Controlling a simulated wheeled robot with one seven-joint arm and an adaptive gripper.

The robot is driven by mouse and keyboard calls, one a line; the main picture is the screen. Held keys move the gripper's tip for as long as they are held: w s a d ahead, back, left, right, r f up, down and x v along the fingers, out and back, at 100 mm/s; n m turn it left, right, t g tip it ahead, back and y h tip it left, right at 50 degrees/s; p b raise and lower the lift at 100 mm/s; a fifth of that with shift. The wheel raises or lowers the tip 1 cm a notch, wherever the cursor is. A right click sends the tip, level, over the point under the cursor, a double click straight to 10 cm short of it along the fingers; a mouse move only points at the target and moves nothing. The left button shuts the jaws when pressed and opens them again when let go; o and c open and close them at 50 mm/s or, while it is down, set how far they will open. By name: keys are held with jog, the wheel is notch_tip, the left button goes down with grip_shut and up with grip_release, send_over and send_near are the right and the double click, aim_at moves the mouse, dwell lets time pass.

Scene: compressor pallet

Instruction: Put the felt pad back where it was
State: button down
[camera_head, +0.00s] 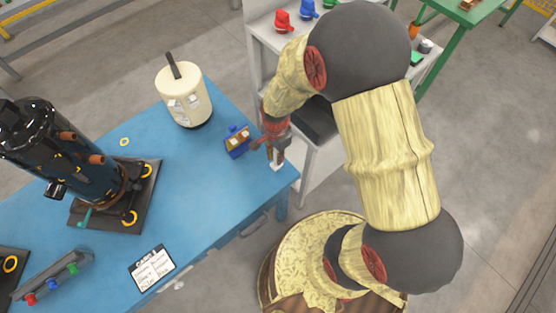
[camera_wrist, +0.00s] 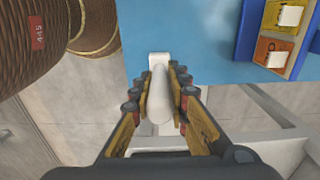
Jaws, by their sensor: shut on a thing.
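My gripper (camera_head: 277,160) is above the right corner of the blue table. In the wrist view its two fingers (camera_wrist: 161,100) are shut on a white elongated piece (camera_wrist: 160,110) with a squarish far end. That end overlaps the blue tabletop, and the rest overlaps the floor. I cannot tell for sure that this piece is the felt pad. The piece shows as a small white tip in the head view (camera_head: 277,167). A small blue holder (camera_head: 236,152) stands left of my gripper. In the wrist view, its yellow and orange sections (camera_wrist: 275,48) each show a white block.
A cream canister (camera_head: 183,97) and a black compressor (camera_head: 62,150) on a dark base stand on the blue table (camera_head: 205,190). A written card (camera_head: 152,268) lies near the front edge. A grey bench (camera_head: 262,42) carries red and blue items behind my arm.

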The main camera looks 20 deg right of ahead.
jog(key=shift+w+d+f, duration=0.2)
jog(key=shift+d+f, duration=0.1)
jog(key=shift+f, duration=0.2)
notch_tip(320, 180, down, 3)
jog(key=shift+w+f+b, duration=0.1)
jog(key=shift+b, duration=0.8)
jog(key=c, duration=1.7)
grip_release()
jog(key=shift+c, duration=0.2)
jog(key=shift+r, duration=0.2)
